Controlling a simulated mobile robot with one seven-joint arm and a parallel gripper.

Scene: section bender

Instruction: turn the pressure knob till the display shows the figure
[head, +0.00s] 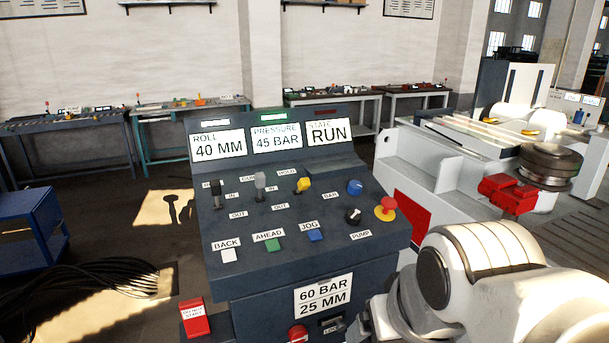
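The control console stands in the middle of the head view. Its pressure display (277,138) reads 45 BAR. The roll display (218,145) reads 40 MM and the state display (328,132) reads RUN. A blue knob (355,187) sits at the panel's upper right, near a label reading BAR (331,196). A black knob (353,215) with a white mark sits below it, above a PUMP label. A card (323,296) on the console front reads 60 BAR, 25 MM.
A red mushroom button (385,208) on a yellow base sits right of the knobs. Levers with grey and yellow tops (302,185) stand to the left. White, green and blue buttons (315,235) lie in front. The bender's rolls (550,165) are at right.

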